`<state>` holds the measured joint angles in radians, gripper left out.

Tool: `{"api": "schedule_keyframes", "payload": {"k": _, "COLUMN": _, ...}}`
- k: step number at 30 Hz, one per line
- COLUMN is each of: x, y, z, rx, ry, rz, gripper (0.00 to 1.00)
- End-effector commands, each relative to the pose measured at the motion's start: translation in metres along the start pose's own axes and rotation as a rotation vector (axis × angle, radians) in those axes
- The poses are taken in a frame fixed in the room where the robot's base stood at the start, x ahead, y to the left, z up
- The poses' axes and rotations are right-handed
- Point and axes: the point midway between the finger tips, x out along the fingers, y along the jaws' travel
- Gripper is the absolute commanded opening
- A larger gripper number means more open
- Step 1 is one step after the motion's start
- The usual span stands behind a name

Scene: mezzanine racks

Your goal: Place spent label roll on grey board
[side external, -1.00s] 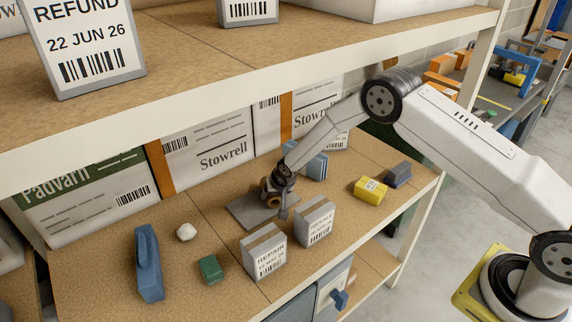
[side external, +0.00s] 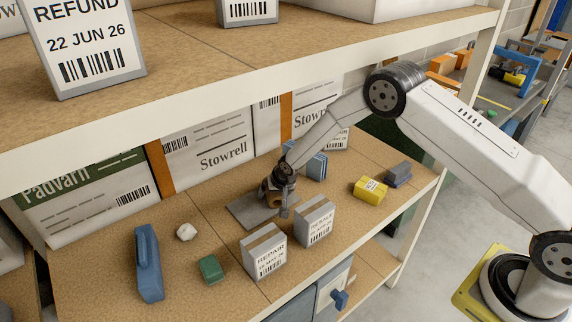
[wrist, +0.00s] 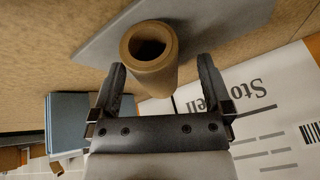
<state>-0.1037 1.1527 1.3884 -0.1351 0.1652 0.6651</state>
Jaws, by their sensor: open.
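The spent label roll (side external: 273,199), a brown hollow cardboard core, is on the grey board (side external: 244,213), partly hidden by my gripper (side external: 279,203) in the side view. In the wrist view, the roll (wrist: 152,62) shows its open end to the camera, with the grey board (wrist: 100,46) behind it. My gripper (wrist: 163,75) is open, with one finger on either side of the near part of the roll. Gaps show beside the fingers; I cannot tell if either touches it.
Two grey boxes, one labelled REPAIR (side external: 264,252) and another (side external: 315,222), stand in front of the board. A blue box (side external: 317,166) is behind. A yellow box (side external: 369,190) lies right, a green block (side external: 211,268) left. The upper shelf (side external: 250,80) hangs overhead.

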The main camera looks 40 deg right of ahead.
Motion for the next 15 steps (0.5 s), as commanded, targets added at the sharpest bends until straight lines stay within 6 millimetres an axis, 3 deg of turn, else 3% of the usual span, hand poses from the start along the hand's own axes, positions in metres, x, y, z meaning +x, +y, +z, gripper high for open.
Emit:
{"api": "schedule_keyframes", "payload": {"k": 9, "x": -0.024, "y": -0.001, "z": 0.0, "rx": -0.001, "ry": 0.001, "rz": -0.001, "gripper": 1.0}}
{"api": "schedule_keyframes", "payload": {"k": 15, "x": -0.03, "y": 0.0, "z": 0.0, "rx": -0.001, "ry": 0.001, "rz": -0.001, "gripper": 1.0}}
